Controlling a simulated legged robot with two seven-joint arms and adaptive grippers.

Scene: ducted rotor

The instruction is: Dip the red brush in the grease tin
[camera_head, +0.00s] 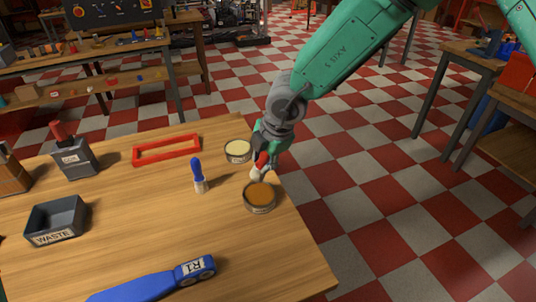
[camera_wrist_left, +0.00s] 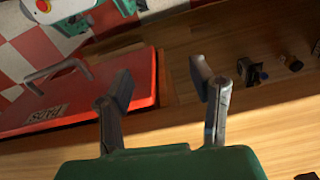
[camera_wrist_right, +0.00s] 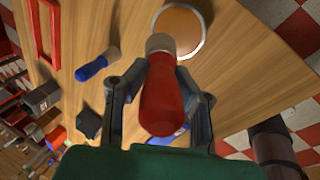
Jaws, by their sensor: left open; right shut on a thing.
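The red brush (camera_head: 262,160) is in my right gripper (camera_head: 268,150), its pale tip pointing down beside the tin of amber contents (camera_head: 259,197). In the right wrist view the fingers are shut on the red handle (camera_wrist_right: 162,100); the pale tip (camera_wrist_right: 160,43) overlaps the amber tin's (camera_wrist_right: 184,25) near edge. I cannot tell whether they touch. A second open tin with pale yellow contents (camera_head: 238,150) stands just behind. No readable label shows which tin holds grease. My left gripper (camera_wrist_left: 160,78) is open and empty, over a red box (camera_wrist_left: 75,100).
A blue brush (camera_head: 198,177) stands left of the tins. Farther left are a red frame (camera_head: 167,138), a grey holder (camera_head: 78,160) and a grey WASTE bin (camera_head: 56,220). A blue tool marked R1 (camera_head: 160,282) lies at the front. The table's right edge is close to the amber tin.

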